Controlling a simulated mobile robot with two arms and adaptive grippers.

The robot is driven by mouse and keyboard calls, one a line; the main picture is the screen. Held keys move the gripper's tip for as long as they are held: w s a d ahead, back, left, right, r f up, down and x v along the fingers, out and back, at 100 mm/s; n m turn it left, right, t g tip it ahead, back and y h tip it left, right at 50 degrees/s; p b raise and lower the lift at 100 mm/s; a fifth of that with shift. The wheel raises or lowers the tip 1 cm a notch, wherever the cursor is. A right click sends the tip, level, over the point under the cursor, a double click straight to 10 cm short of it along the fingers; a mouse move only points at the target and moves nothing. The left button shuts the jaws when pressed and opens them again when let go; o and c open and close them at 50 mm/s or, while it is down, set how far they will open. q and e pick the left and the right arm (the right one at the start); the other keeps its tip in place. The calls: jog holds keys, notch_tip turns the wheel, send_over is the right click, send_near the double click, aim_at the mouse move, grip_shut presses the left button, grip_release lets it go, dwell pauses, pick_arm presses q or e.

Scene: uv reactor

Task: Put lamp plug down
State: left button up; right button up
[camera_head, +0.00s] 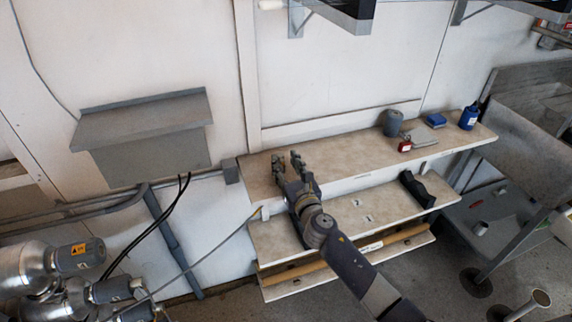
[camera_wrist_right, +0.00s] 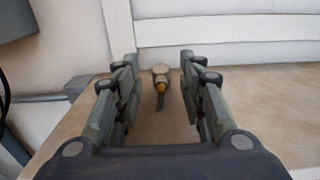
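My right gripper (camera_head: 286,163) is over the left end of the upper shelf board (camera_head: 340,157), with its fingers spread. In the right wrist view the gripper (camera_wrist_right: 160,75) is open. A small beige and dark piece with an orange tip (camera_wrist_right: 161,80), probably the lamp plug, shows between the fingers and seems to rest on the board, with no finger visibly touching it. I cannot make out this piece in the head view. My left arm is at the lower left of the head view; its gripper does not show.
A grey cup (camera_head: 393,123), a red padlock-like item (camera_head: 405,146), a blue box (camera_head: 436,120) and a blue bottle (camera_head: 469,117) stand on the right of the board. A black tool (camera_head: 416,189) lies on the lower shelf. A thin cable (camera_head: 213,245) runs toward the shelves.

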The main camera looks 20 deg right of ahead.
jog(key=shift+s+r+p, duration=0.1)
jog(key=shift+r+p, duration=0.65)
jog(key=shift+p, duration=0.05)
jog(key=s, duration=1.1)
jog(key=shift+s+d+f+b, duration=0.2)
jog(key=shift+s+b, duration=0.1)
jog(key=shift+s, duration=0.1)
jog(key=s+d+f+m+g, duration=0.25)
jog(key=s+f+m, duration=0.3)
jog(key=f, duration=0.65)
jog(key=s+d+f+m+g+h, duration=0.1)
jog(key=s+f+m+g, duration=0.4)
jog(key=f, duration=0.8)
jog(key=s+d+f+m+g, duration=0.15)
jog(key=s+f+m, duration=0.45)
jog(key=f, duration=0.6)
jog(key=s+f+m+g, duration=0.2)
jog(key=s+f+m, duration=0.3)
jog(key=s, duration=0.5)
jog(key=s+a+f+m+g, duration=0.1)
jog(key=s+f+m+g, duration=0.2)
jog(key=s+f+m, duration=0.3)
jog(key=s+f+m+g, duration=0.3)
jog(key=s+f+m, duration=0.3)
jog(key=s, duration=0.9)
jog(key=shift+s+a, duration=0.25)
jog(key=shift+a, duration=0.1)
